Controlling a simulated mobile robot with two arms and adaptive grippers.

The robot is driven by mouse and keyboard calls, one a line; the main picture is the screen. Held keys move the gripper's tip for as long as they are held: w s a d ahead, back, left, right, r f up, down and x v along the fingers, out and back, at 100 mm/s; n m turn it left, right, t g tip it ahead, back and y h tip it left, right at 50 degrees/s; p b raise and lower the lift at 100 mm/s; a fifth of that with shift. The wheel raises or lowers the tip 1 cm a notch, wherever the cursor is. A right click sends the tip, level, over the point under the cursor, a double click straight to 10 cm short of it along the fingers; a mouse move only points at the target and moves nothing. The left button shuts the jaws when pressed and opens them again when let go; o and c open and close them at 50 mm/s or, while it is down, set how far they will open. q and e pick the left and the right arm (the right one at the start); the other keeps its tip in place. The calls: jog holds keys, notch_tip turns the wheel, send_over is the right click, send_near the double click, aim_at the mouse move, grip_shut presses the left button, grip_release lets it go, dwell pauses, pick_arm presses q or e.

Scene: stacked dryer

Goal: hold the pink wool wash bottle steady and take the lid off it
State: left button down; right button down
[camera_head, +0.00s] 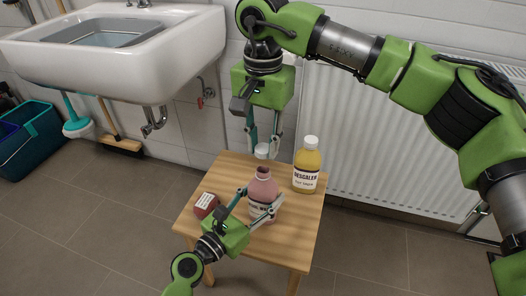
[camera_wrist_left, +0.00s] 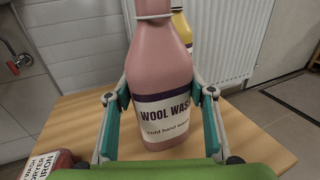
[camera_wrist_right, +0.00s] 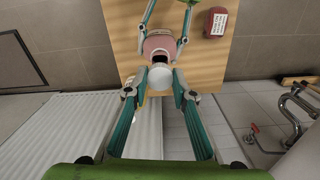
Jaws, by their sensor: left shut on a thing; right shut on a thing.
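The pink wool wash bottle (camera_head: 263,188) stands upright on the wooden stool, its label facing my left wrist camera (camera_wrist_left: 165,115). My left gripper (camera_head: 262,207) is shut around the bottle's body, one finger on each side. My right gripper (camera_head: 262,148), coming from above, is shut on the white lid (camera_head: 262,151). The lid is off the bottle, held just above and behind its neck. In the right wrist view the lid (camera_wrist_right: 160,76) sits between the fingertips, and the bottle's dark open mouth (camera_wrist_right: 160,57) shows beyond it.
The wooden stool (camera_head: 235,170) also carries a yellow descaler bottle (camera_head: 307,165) with a white cap, at right, close to my right gripper. A small red labelled container (camera_head: 205,205) is at left. A white radiator (camera_head: 370,150) is behind, a sink (camera_head: 120,50) at upper left.

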pick_arm(q)
jog(key=c, duration=0.9)
grip_release()
jog(key=shift+s+a, duration=0.1)
